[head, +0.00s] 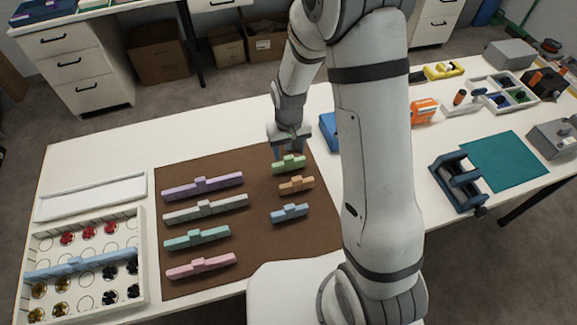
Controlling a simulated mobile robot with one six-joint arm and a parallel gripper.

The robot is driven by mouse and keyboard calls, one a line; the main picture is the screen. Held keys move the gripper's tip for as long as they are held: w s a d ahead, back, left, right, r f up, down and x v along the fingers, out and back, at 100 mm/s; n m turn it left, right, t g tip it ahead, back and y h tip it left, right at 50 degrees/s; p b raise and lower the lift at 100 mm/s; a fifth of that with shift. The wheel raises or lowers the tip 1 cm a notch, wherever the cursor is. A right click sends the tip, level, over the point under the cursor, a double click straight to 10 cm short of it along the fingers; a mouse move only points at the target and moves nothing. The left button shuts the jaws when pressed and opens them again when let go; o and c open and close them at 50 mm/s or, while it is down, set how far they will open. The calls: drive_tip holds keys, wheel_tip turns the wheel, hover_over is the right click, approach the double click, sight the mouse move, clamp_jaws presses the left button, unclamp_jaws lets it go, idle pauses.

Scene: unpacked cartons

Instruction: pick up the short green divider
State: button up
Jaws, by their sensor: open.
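The short green divider (289,163) lies on the brown mat (240,255), at the top of the right-hand column of short dividers. My gripper (290,149) points down just over it, at its far side in the picture. The jaws are open, with a finger visible to either side near the divider. I cannot tell whether the fingers touch the divider or the mat. A short orange divider (296,184) and a short blue divider (290,212) lie below it in the same column.
Long dividers in purple (203,187), grey (206,209), teal (196,239) and pink (201,267) lie left on the mat. A compartment tray (140,262) with small round pieces stands farther left. My arm hides the table's middle. A blue object (328,132) stands right of my gripper.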

sight(289, 157)
wheel_tip(289, 157, down, 2)
drive_tip(key=shift+f+b, duration=0.25)
drive_tip(key=shift+b, duration=0.2)
drive_tip(key=shift+r, duration=0.1)
drive_tip(key=shift+c, duration=0.4)
drive_tip(key=c, duration=1)
drive_tip(key=shift+o, duration=0.2)
wheel_tip(289, 157, up, 10)
drive_tip(key=shift+b, duration=0.35)
